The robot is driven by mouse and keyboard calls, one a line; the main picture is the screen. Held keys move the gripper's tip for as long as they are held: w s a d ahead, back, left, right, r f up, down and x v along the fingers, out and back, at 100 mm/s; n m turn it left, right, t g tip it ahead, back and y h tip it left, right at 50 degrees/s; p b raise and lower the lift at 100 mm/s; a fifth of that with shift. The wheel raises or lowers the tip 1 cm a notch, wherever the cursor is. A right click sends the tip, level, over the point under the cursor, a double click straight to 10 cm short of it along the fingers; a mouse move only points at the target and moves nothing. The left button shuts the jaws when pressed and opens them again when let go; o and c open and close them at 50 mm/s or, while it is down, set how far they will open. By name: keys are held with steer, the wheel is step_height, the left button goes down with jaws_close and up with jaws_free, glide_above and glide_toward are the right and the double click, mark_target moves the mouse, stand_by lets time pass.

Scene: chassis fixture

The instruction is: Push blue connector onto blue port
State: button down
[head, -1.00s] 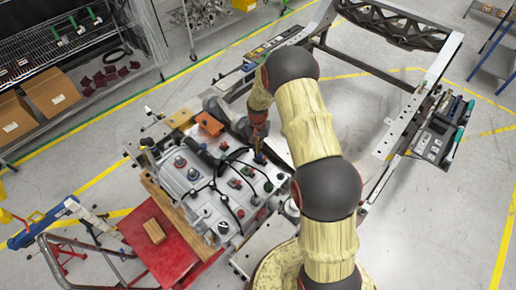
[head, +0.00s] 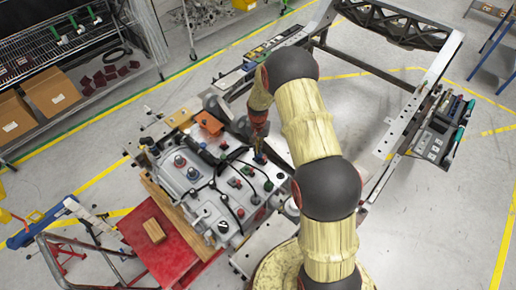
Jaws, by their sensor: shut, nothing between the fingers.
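The grey-white chassis unit (head: 205,213) sits at the centre left with black cables and several round dark, red and green fittings on top. My gripper (head: 260,158) points down over the unit's upper right part, close to the cables there. It is small and dark in this view; its fingers are shut and empty. My wrist and forearm cover part of the area behind the gripper.
An orange block (head: 209,123) stands at the unit's back edge. A red table (head: 168,247) with a small wooden block (head: 154,231) is at front left. The metal frame (head: 402,125) surrounds open floor at right. A tool tray (head: 437,140) hangs on its right side.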

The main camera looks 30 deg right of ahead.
steer(key=shift+f+b, duration=0.4)
steer(key=shift+f, duration=0.25)
steer(key=shift+r+p, duration=1.1)
steer(key=shift+r, duration=1.95)
steer(key=shift+f, duration=0.1)
